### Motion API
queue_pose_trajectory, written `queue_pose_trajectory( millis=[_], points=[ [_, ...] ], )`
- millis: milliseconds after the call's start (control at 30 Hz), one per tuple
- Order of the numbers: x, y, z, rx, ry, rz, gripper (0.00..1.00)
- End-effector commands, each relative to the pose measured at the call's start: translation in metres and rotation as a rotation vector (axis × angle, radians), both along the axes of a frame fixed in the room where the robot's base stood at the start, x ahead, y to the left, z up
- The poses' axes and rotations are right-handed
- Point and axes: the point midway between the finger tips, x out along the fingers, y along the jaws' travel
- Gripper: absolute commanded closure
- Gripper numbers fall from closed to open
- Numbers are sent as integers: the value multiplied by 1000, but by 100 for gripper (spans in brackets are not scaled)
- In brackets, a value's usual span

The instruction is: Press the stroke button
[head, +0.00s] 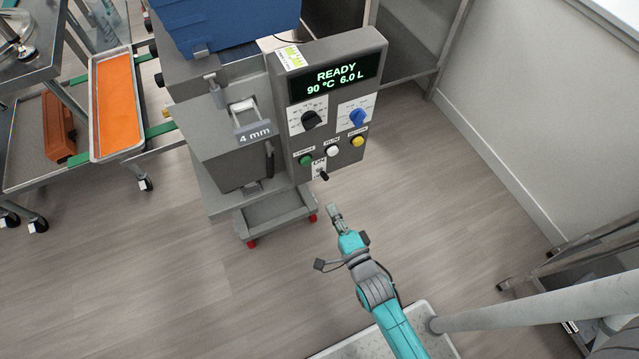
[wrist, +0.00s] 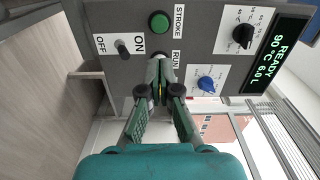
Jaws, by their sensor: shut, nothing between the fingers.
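The stroke button is a round green button on the grey control panel. It shows in the head view (head: 306,159) at the left of the button row, and in the wrist view (wrist: 159,22) at the top beside its STROKE label. My gripper shows in the head view (head: 333,208), below and in front of the panel, apart from it. In the wrist view my gripper (wrist: 160,60) has its fingers together, empty, pointing toward the panel. Its tips overlap the RUN button, partly hiding it, and appear below the green button.
A white button (head: 332,151) and a yellow button (head: 358,141) sit right of the green one. An on/off toggle (head: 323,176) is below them. A black knob (head: 311,119) and a blue knob (head: 358,117) are above, under a display (head: 335,78) reading READY, 90 °C, 6.0 L.

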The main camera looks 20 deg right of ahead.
Motion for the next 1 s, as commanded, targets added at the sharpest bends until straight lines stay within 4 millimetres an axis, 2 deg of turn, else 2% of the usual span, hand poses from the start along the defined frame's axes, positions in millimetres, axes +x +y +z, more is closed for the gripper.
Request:
queue_pose_trajectory(
  millis=[100, 567, 767, 1000],
  points=[
    [8, 0, -1, 30, -5, 0, 100],
    [13, 0, 0, 36, -7, 0, 100],
    [37, 0, 0, 35, -8, 0, 100],
    [79, 0, 0, 35, -8, 0, 100]
  ],
)
